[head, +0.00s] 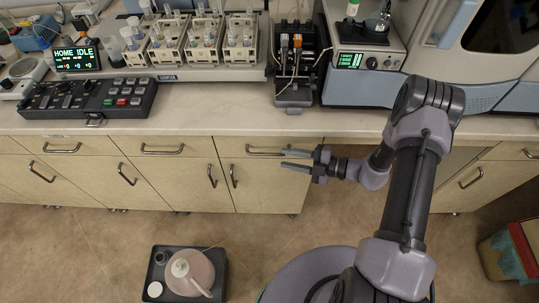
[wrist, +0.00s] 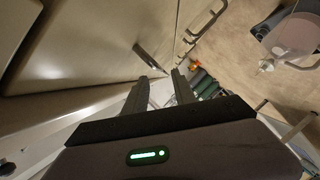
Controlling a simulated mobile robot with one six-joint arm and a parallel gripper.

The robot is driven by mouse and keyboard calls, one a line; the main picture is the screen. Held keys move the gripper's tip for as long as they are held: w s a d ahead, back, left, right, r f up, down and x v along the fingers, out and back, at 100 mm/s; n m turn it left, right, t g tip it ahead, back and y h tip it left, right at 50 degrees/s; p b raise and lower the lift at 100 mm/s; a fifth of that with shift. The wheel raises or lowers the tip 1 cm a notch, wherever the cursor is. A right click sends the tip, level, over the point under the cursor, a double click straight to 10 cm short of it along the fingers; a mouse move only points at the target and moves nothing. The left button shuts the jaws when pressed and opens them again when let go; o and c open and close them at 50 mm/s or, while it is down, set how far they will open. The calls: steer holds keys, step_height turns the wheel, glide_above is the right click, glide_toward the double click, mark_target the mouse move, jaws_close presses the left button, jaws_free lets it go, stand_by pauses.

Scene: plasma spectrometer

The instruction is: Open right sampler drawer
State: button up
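Wooden drawers with dark bar handles sit in a row under the bench in the head view. The right one of the three below the sampler, the right sampler drawer (head: 235,142), looks closed, its front flush with its neighbours. My gripper (head: 284,159) is open and empty at the handle's right end, fingers pointing left. In the wrist view my gripper (wrist: 160,80) shows two parted fingers, with a dark handle (wrist: 150,59) just beyond the tips. I cannot tell whether they touch it.
Cupboard doors with handles (head: 212,176) lie below the drawers. The bench edge (head: 200,129) is above my gripper. A dark tray (head: 222,277) with a pinkish vessel stands on the floor at the front. The floor between tray and cupboards is clear.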

mark_target(273, 155)
steer(key=b+x, duration=0.1)
steer(key=x, duration=0.6)
steer(key=shift+w+b, duration=0.1)
steer(key=shift+b, duration=0.2)
jaws_close()
stand_by(0.9)
